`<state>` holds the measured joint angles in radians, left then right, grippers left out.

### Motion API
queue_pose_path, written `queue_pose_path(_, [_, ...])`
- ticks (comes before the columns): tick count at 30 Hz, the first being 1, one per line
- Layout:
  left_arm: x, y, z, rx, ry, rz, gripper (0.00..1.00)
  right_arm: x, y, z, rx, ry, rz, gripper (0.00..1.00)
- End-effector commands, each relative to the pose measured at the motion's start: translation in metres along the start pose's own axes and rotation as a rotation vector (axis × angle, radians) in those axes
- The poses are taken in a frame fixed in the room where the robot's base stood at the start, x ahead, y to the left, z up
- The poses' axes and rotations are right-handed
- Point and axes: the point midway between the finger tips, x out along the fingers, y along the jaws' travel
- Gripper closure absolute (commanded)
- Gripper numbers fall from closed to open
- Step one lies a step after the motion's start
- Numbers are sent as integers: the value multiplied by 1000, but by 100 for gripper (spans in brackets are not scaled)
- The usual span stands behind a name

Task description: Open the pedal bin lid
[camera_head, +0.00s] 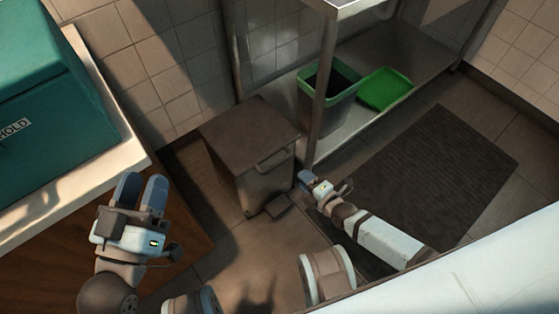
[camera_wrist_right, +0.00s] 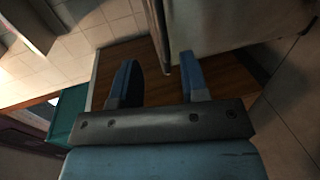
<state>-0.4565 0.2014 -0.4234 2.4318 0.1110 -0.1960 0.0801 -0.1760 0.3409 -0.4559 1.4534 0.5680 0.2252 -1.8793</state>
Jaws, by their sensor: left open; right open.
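The pedal bin (camera_head: 252,152) is a brown-grey box on the floor in the middle of the head view. Its lid (camera_head: 248,125) lies flat and closed, with a bar handle (camera_head: 273,160) at the front edge. The pedal (camera_head: 278,206) sticks out at the bottom front. My right gripper (camera_head: 305,180) is just right of the bin's front, below lid height. In the right wrist view the right gripper (camera_wrist_right: 158,80) is open and empty, with the bin (camera_wrist_right: 225,25) close ahead; contact cannot be told. My left gripper (camera_head: 141,190) is open and empty, left of the bin, by the counter.
A steel shelf unit (camera_head: 325,90) stands behind and right of the bin, its post close to it. It holds a green-rimmed bin (camera_head: 330,95) and a green lid (camera_head: 385,89). A teal box (camera_head: 45,100) sits on the left counter. A dark mat (camera_head: 440,170) lies right.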

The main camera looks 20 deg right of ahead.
Motion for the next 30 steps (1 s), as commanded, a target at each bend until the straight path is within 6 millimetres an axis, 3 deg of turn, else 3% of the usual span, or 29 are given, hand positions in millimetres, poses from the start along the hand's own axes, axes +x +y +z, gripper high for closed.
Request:
queue_pose_path(9, [-3, -7, 42, -6, -123, 8, 57, 70, -3, -1, 3, 1, 3, 59])
queue_pose_path(15, [-6, -10, 61, -7, -193, 15, 57, 103, -2, -1, 3, 1, 1, 59])
queue_pose_path(21, [-7, -11, 69, -9, -229, 18, 57, 117, 0, 0, 2, 1, 0, 59])
queue_pose_path(30, [-7, -10, 70, -10, -234, 19, 57, 118, 1, 0, 2, 1, 0, 59])
